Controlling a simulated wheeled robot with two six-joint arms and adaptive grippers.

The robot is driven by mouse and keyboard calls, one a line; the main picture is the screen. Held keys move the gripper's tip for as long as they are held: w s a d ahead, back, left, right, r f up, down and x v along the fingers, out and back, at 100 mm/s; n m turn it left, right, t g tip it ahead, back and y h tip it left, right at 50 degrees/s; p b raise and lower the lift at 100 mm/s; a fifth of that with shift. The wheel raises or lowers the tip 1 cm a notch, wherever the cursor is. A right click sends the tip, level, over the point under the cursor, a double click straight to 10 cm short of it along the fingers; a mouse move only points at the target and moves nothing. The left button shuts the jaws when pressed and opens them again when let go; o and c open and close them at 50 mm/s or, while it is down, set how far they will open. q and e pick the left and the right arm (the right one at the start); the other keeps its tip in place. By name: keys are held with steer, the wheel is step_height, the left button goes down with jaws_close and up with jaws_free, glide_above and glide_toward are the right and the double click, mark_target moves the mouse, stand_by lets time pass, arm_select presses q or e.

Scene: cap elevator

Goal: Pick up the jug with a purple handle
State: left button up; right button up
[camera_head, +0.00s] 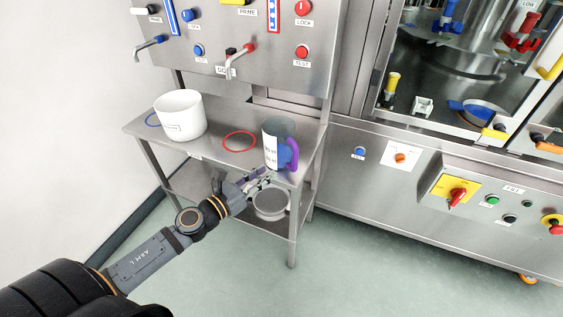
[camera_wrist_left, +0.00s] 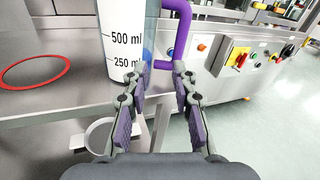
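The jug (camera_head: 272,140) is clear blue-grey with a white marked label and a purple handle (camera_head: 291,153) on its right side. It stands upright near the right front corner of the metal table (camera_head: 214,151). My left gripper (camera_head: 262,178) is just in front of and below the jug. In the left wrist view, the jug (camera_wrist_left: 125,35) is ahead, with its purple handle (camera_wrist_left: 178,40) at the upper right. The left gripper (camera_wrist_left: 158,75) is open, with its two fingers apart and nothing between them. My right gripper is in neither view.
A white bucket (camera_head: 180,115) stands at the table's left. A red ring (camera_head: 239,141) marks bare tabletop left of the jug. A grey pot (camera_head: 270,204) is on the lower shelf. Taps (camera_head: 237,58) hang above the table. A steel machine (camera_head: 400,190) stands to the right.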

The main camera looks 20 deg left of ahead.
mark_target(296, 154)
arm_select(q)
steer(key=w+d+p, duration=0.1)
steer(key=w+d+r+m+p, duration=0.1)
steer(key=d+p, duration=0.1)
steer(key=w+d+r+m+h+p, duration=0.1)
steer(key=shift+w+d+r, duration=0.25)
steer(key=shift+w+d, duration=0.05)
steer(key=shift+d, duration=0.05)
steer(key=p+x, duration=0.1)
steer(key=x, duration=0.4)
steer(key=shift+w+d, duration=0.1)
steer(key=shift+w, duration=0.2)
steer(key=shift+s, duration=0.1)
jaws_close()
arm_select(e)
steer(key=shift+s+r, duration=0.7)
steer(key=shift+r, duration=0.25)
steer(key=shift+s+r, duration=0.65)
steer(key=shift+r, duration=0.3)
arm_select(q)
steer(key=shift+r, duration=0.1)
